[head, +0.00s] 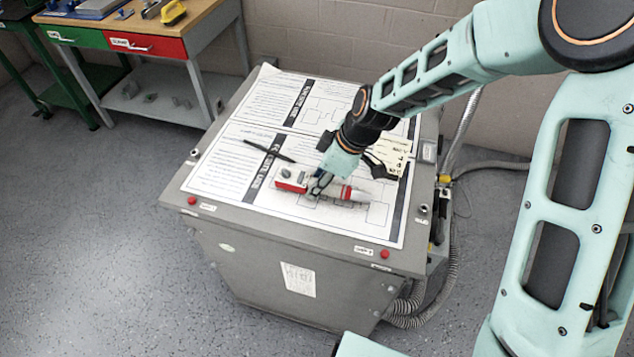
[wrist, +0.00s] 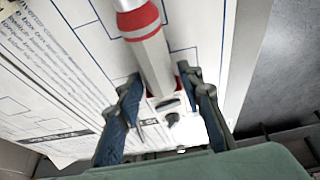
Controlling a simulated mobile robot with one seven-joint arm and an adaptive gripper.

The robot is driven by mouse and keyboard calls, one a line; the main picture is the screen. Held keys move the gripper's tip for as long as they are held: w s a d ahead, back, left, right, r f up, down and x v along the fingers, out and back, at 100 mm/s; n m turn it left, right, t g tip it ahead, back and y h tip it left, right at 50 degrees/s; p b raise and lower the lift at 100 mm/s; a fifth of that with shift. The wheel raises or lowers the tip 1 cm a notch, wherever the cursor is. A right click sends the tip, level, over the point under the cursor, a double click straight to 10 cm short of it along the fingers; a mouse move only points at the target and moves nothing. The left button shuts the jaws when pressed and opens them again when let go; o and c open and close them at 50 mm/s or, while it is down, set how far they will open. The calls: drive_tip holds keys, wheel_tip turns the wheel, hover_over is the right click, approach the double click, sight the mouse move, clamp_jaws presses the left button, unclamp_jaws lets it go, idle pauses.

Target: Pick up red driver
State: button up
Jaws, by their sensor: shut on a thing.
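The red driver (head: 344,192) lies roughly level over the printed sheets on top of the grey cabinet, with a red and grey block at its left end and a red band near its pale right end. My gripper (head: 317,186) is shut on its middle part from above. In the wrist view the driver's grey body and red band (wrist: 139,22) run up from between the two fingers of my gripper (wrist: 165,97). Its far end lies beyond the top edge there. I cannot tell whether it touches the sheets or is slightly lifted.
The grey cabinet (head: 290,240) has red buttons at its front corners. A black pen (head: 270,150) lies on the sheets to the left. A dark tool and pale tag (head: 385,160) lie behind my gripper. A workbench (head: 205,30) stands at the back left. Floor at left is clear.

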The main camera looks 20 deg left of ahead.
wheel_tip(320, 180, up, 2)
drive_tip(key=shift+w+r, duration=0.1)
drive_tip(key=shift+r, duration=0.1)
drive_tip(key=s+r, duration=1)
drive_tip(key=s, duration=0.4)
drive_tip(key=shift+a+b, duration=0.2)
drive_tip(key=shift+b, duration=0.15)
drive_tip(key=shift+s, duration=0.1)
